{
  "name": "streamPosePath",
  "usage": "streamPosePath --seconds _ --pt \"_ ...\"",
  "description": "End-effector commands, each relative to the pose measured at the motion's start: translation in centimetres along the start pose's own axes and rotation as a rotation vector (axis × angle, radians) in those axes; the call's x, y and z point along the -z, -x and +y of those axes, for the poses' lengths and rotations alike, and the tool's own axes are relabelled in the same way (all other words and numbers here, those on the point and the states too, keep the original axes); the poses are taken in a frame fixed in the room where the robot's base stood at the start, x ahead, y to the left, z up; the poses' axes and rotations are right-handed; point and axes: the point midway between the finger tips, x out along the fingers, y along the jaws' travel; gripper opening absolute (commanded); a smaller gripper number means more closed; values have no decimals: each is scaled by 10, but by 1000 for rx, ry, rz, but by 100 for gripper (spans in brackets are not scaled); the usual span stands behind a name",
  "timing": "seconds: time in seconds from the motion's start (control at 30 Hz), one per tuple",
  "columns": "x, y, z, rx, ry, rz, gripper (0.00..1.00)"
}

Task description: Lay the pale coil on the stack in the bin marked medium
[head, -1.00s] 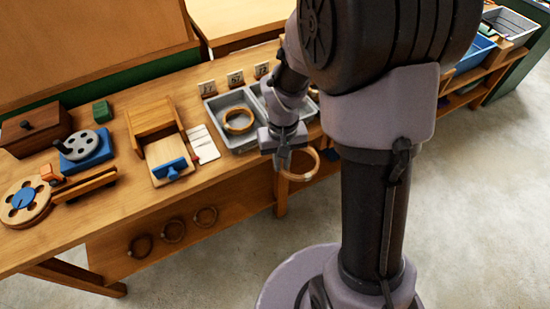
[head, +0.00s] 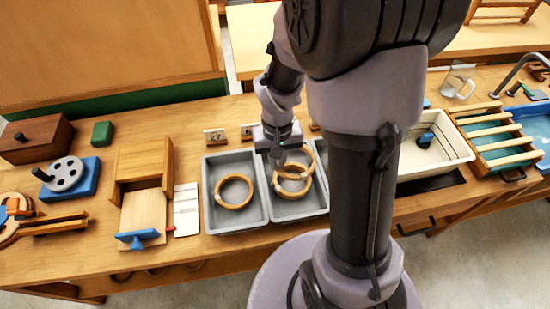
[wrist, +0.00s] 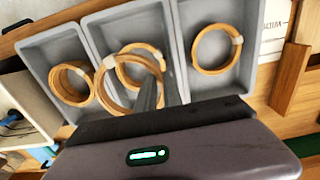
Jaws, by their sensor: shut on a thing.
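My gripper (head: 279,154) is shut on a pale coil (wrist: 100,92), a tan ring with a whitish tie. It holds the coil over the middle grey bin (head: 309,207). In that bin lies a coil stack (wrist: 158,55), partly hidden behind the held coil; how many coils it has I cannot tell. In the wrist view the held coil overlaps the stack off-centre, and whether they touch is unclear. The bins' small cards (head: 214,137) are too small to read surely, so I cannot tell which is marked medium.
A grey bin (head: 208,209) on the left holds a coil (head: 234,206). A third bin (wrist: 40,42), mostly hidden by my arm in the head view, holds several stacked coils (wrist: 62,85).

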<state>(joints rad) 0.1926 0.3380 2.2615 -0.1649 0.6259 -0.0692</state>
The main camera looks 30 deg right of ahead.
Motion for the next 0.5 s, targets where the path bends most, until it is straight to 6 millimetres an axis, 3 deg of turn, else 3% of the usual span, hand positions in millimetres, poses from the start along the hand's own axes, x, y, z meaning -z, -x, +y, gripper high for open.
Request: streamPosePath --seconds 0.17,0.5 --pt "0 -11 0 0 0 -1 0" --pt "0 -56 0 0 0 -1 0"
